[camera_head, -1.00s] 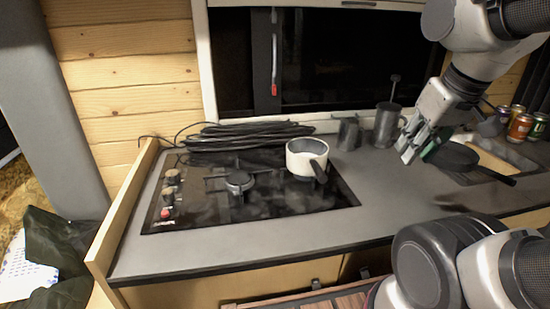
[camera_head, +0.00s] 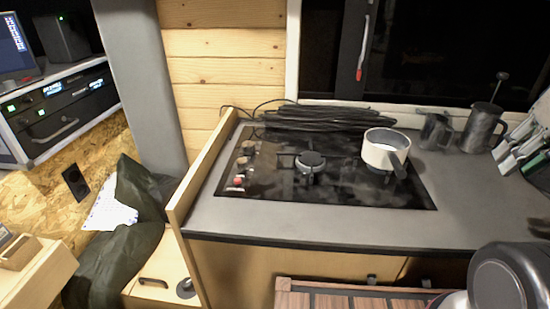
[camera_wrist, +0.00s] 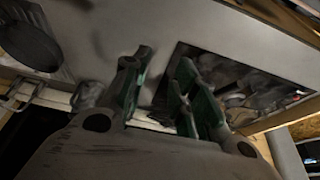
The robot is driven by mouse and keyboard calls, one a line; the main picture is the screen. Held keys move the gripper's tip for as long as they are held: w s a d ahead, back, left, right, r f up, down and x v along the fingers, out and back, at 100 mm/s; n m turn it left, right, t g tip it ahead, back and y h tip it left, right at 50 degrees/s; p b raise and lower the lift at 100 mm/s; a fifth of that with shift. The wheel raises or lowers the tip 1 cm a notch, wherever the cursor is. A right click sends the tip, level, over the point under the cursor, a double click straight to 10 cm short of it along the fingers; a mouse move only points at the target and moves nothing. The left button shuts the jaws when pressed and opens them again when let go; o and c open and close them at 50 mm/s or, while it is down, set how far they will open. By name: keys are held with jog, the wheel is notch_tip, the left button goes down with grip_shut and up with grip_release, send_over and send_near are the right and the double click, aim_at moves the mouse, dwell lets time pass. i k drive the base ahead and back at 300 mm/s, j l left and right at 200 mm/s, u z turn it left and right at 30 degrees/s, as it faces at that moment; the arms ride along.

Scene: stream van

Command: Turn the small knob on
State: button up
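The black hob (camera_head: 330,187) is set in the grey counter. A column of knobs stands along its left side: a back knob (camera_head: 249,148), a middle knob (camera_head: 243,161) and a front knob (camera_head: 239,181) with a red patch. Which way they are turned is too small to tell. My gripper (camera_head: 518,150) is at the right edge of the head view, far from the knobs. In the wrist view my gripper (camera_wrist: 163,65) has its green-padded fingers apart, with nothing between them. The hob (camera_wrist: 240,85) shows blurred beyond it.
A white pot (camera_head: 384,150) stands on the hob's right side. A coiled black cable (camera_head: 320,117) lies behind the hob. Metal mugs (camera_head: 481,128) stand to the right. A wooden side panel (camera_head: 205,170) rises just left of the knobs. The counter's front strip is clear.

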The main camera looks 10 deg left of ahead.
aim_at(242, 163)
jog(key=j+u, duration=0.25)
jog(key=u, duration=0.15)
jog(key=j+u, duration=0.55)
jog(key=u, duration=0.2)
jog(key=k, duration=0.05)
